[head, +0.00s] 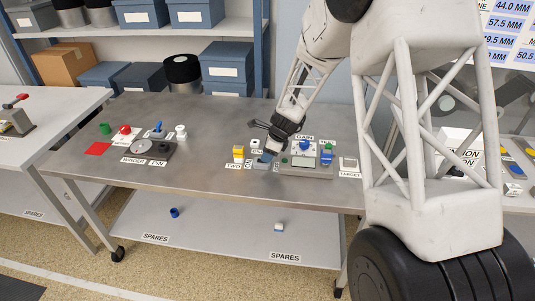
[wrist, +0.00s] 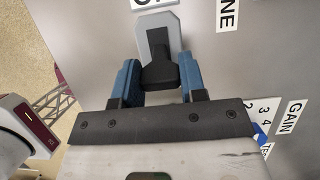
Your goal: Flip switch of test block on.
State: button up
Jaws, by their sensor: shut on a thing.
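In the wrist view, a grey switch plate (wrist: 172,27) lies on the metal bench with a black switch lever (wrist: 157,74) on it. My gripper (wrist: 159,68) has its two blue fingers on either side of the lever and is shut on it. A label above the plate is cut off, so the lever's on or off position cannot be told. In the head view, my gripper (head: 266,157) is low over the bench, just left of the grey gain unit (head: 304,169), and hides most of the switch.
A yellow block (head: 238,153) labelled TWO stands left of my gripper. The gain unit has a blue knob (head: 304,145). A target plate (head: 348,163) lies to its right. A winder (head: 143,148), a red button (head: 125,130) and small parts are at the bench's left. The front middle is clear.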

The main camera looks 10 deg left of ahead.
jog(key=shift+a+r+h, duration=0.1)
jog(key=shift+a+h, duration=0.1)
jog(key=shift+h, duration=0.1)
jog(key=shift+a+r+h, duration=0.1)
jog(key=shift+a+h, duration=0.35)
jog(key=shift+h, duration=0.5)
jog(key=shift+a+r+h, duration=0.1)
jog(key=shift+a+h, duration=0.35)
jog(key=shift+h, duration=0.5)
jog(key=shift+a+f+h, duration=0.2)
jog(key=shift+a+h, duration=0.4)
jog(key=shift+h, duration=0.7)
jog(key=shift+a+f+h, duration=0.15)
jog(key=shift+a+h, duration=0.4)
jog(key=shift+h, duration=0.75)
jog(key=o, duration=0.9)
jog(key=shift+v, duration=3.9)
